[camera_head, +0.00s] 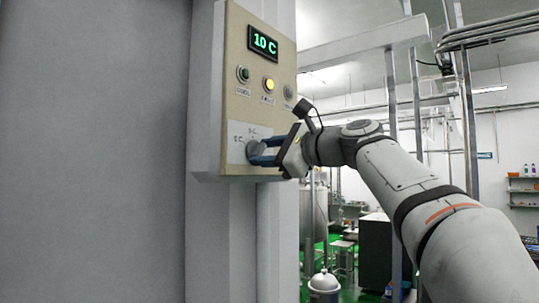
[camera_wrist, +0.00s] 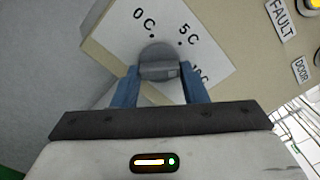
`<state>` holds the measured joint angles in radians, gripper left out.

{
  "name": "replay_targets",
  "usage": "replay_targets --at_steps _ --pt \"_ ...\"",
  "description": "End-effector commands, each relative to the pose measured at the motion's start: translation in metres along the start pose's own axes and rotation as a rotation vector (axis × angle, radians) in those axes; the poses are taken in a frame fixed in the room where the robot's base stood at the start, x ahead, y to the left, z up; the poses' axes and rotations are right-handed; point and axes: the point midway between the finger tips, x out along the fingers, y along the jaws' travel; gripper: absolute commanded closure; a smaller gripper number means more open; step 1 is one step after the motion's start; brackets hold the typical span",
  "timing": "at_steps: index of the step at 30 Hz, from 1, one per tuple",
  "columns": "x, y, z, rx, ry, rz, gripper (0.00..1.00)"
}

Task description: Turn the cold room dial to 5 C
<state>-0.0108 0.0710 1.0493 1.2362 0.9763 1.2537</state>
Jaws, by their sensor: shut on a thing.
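The grey cold room dial (camera_head: 255,149) sits low on a beige control panel (camera_head: 229,60). In the wrist view the dial (camera_wrist: 158,66) is between the two blue fingers of my gripper (camera_wrist: 160,78), which is shut on it. The display (camera_head: 263,44) reads 10 C in green. In the head view my gripper (camera_head: 262,154) reaches the dial from the right. The dial's exact pointing is hard to tell.
Above the dial are a dark COOL lamp or button (camera_head: 243,74), a lit yellow FAULT lamp (camera_head: 268,84) and a DOOR lamp (camera_head: 289,92). A grey wall (camera_head: 95,150) lies left of the panel. A room with pipes and a steel tank (camera_head: 315,215) shows behind.

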Motion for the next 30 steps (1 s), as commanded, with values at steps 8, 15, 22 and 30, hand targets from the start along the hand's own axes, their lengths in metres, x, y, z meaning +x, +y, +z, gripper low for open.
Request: replay_targets --at_steps 8,15,22,30 --pt "0.0003 -0.0011 0.0013 -0.264 -0.003 -0.003 0.84" --pt "0.0002 -0.0024 0.0020 -0.465 -0.003 -0.005 0.84" --pt "0.0001 -0.0034 0.0030 -0.604 -0.003 -0.005 0.84" --pt "0.0000 -0.0043 0.0040 -0.684 -0.003 -0.006 0.84"
